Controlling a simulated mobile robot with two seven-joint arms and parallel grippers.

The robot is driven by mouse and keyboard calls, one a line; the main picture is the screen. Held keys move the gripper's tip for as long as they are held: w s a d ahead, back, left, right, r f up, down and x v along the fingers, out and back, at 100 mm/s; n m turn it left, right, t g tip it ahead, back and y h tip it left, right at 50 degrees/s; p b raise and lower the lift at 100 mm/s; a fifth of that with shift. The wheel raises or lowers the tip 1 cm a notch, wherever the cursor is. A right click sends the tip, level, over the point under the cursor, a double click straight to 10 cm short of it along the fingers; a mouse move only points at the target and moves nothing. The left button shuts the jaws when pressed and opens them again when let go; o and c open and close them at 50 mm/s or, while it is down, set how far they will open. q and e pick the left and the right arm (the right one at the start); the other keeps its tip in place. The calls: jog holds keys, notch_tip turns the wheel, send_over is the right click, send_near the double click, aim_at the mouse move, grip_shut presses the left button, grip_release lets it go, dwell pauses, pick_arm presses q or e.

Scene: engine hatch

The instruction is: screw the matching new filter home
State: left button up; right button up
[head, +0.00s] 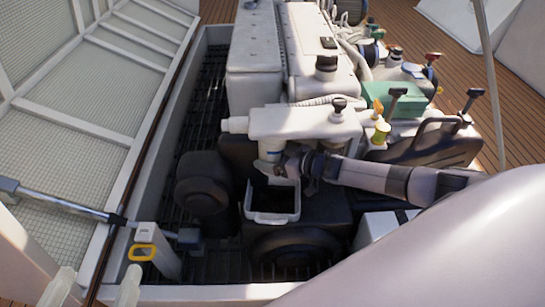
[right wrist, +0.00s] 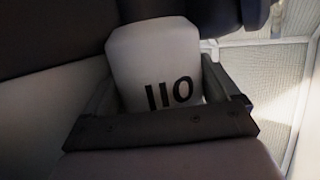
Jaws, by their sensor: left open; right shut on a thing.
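The filter head (head: 292,122) is a white block on the engine's near side. The right arm reaches in from the right, with the gripper just below the head. In the right wrist view the white filter (right wrist: 165,65) marked "110" sits between the dark fingers. The gripper is shut on it. The joint with the head is too small to judge for contact.
A white-rimmed tray (head: 272,217) stands below the filter head. Dark round mounts (head: 203,190) flank it. A thin strut (head: 62,206) crosses on the left beside a post with a yellow ring (head: 142,252). Red-capped fittings and a green box (head: 392,99) crowd the right.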

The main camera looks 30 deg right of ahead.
jog(key=o, duration=1.6)
jog(key=shift+s+a+f, duration=0.2)
jog(key=shift+s+a, duration=0.05)
jog(key=shift+s, duration=0.05)
jog(key=shift+o, duration=0.8)
jog(key=shift+d+r, duration=0.1)
